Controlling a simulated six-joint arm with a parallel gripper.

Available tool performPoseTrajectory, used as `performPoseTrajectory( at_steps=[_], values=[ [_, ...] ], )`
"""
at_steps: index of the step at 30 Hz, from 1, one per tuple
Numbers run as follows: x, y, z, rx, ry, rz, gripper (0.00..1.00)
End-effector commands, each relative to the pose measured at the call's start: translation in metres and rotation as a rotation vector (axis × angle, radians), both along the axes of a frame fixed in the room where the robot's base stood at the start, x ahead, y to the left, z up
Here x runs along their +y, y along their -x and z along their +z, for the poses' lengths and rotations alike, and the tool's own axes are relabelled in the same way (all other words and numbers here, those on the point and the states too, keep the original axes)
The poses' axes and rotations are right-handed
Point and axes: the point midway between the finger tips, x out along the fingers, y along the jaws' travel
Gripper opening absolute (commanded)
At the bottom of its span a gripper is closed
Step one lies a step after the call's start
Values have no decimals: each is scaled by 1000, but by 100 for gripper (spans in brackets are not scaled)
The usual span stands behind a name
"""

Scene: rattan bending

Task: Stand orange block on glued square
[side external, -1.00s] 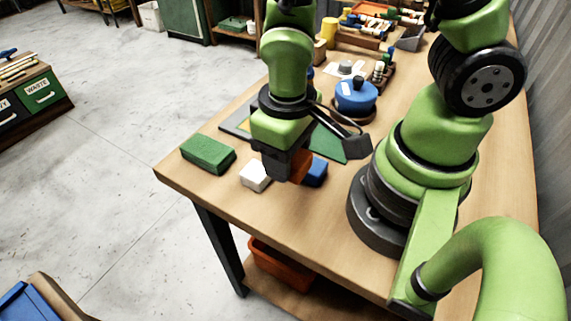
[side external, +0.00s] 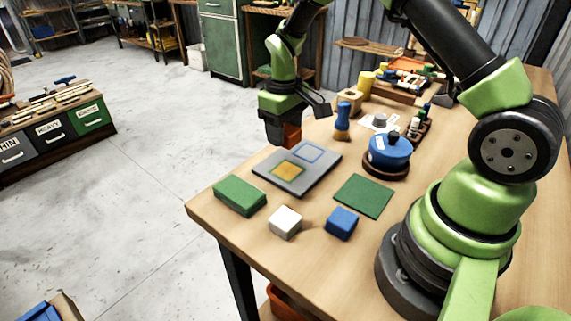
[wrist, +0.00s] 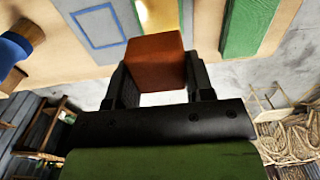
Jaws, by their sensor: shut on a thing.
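My gripper (side external: 288,128) is shut on the orange block (side external: 292,136), holding it in the air beyond the far left edge of the grey plate (side external: 263,178). In the wrist view the orange block (wrist: 155,62) sits between the two fingers (wrist: 158,84). A glossy yellow-orange square (side external: 288,171), which looks like the glued square, is on the near part of the plate. A blue-outlined square (side external: 308,152) lies beside it. Both squares are bare. In the wrist view the block hides part of the yellow square (wrist: 158,14).
A green block (side external: 240,194), a white block (side external: 285,221) and a blue block (side external: 341,222) stand nearer on the table. A green mat (side external: 363,196) lies right of the plate. A blue pot (side external: 389,148) and a blue-handled brush (side external: 342,122) stand behind.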

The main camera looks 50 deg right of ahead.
Motion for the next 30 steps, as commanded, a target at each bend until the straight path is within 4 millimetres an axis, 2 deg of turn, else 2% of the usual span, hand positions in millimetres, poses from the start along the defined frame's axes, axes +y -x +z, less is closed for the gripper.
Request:
performPoseTrajectory(
  at_steps=[3,8,15,28,29,30],
  values=[
    [1,1,-22,4,-1,2,25],
    [1,0,-39,2,-1,1,25],
    [1,0,-72,1,-2,0,25],
    [1,0,-79,-1,-1,1,25],
    [1,0,-78,-2,-1,1,55],
    [1,0,-78,-2,-1,1,64]
  ],
)
